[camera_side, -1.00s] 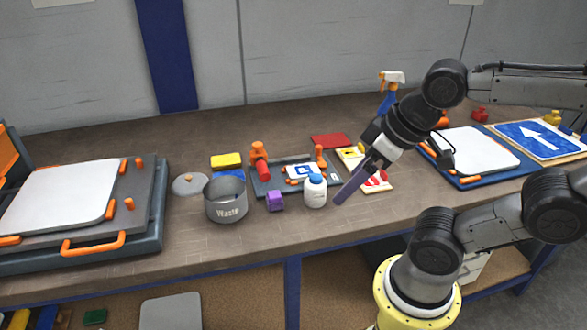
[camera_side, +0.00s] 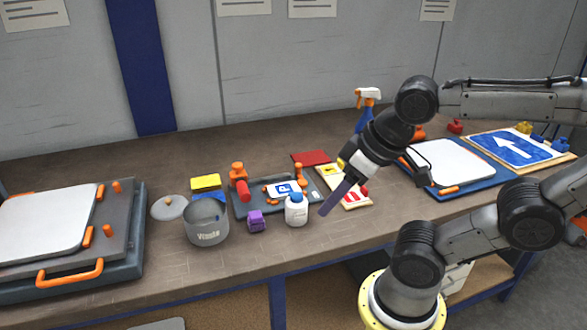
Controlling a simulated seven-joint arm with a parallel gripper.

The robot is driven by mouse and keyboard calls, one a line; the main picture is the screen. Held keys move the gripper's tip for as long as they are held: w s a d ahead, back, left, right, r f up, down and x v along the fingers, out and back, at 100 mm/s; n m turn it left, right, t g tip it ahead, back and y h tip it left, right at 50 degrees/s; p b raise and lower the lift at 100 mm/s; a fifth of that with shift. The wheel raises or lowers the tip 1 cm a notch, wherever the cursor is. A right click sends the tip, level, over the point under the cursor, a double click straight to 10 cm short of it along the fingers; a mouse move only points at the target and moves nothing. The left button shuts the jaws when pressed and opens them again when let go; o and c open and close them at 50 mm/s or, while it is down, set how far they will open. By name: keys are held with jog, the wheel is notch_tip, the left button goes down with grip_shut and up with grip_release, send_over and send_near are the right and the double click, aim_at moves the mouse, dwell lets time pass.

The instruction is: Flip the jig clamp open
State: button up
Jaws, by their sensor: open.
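The jig (camera_side: 250,205) is a dark grey plate in the middle of the bench with a small blue and white "P" sign (camera_side: 283,189) on it. An orange clamp with a red handle (camera_side: 242,188) stands at its left side. A smaller orange piece (camera_side: 299,172) stands at its right side. Whether the clamp presses on the sign is too small to tell. My gripper (camera_side: 328,208) is to the right of the jig, apart from the clamp, pointing down and left. Its purple fingers look empty; they overlap in this view.
A white bottle with a blue cap (camera_side: 296,210) and a purple block (camera_side: 256,221) stand in front of the jig. A grey waste pot (camera_side: 206,225) and yellow sponge (camera_side: 206,182) are left. A board with small signs (camera_side: 354,198) lies behind my gripper. The front bench strip is clear.

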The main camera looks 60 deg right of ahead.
jog(key=r, duration=0.1)
jog(key=w+d+r+m, duration=0.1)
jog(key=w+r+m+h, duration=0.1)
jog(key=shift+d+r, duration=0.3)
jog(key=shift+d, duration=0.05)
jog(key=c, duration=0.5)
jog(key=w+d+r+m, duration=0.1)
jog(key=w+r, duration=0.1)
jog(key=w+d+r+m+h, duration=0.1)
jog(key=w, duration=0.1)
jog(key=shift+d+m+g, duration=0.3)
grip_shut()
jog(key=w+d+r+m+g+h, duration=0.1)
jog(key=w+d+m+h, duration=0.1)
jog(key=w+d, duration=0.3)
jog(key=w+d+r+m+g+h, duration=0.1)
jog(key=w+d+m, duration=0.1)
jog(key=w, duration=0.5)
jog(key=w+d+f+m+g, duration=0.1)
jog(key=w+d+f+g, duration=0.1)
jog(key=w+d+f, duration=0.2)
jog(key=w+d+f+m+g+h, duration=0.1)
jog(key=w+d+f+g, duration=0.1)
jog(key=w+d+f, duration=0.3)
jog(key=shift+w+f+g, duration=0.3)
jog(key=shift+w+f, duration=0.35)
jog(key=shift+f, duration=1.75)
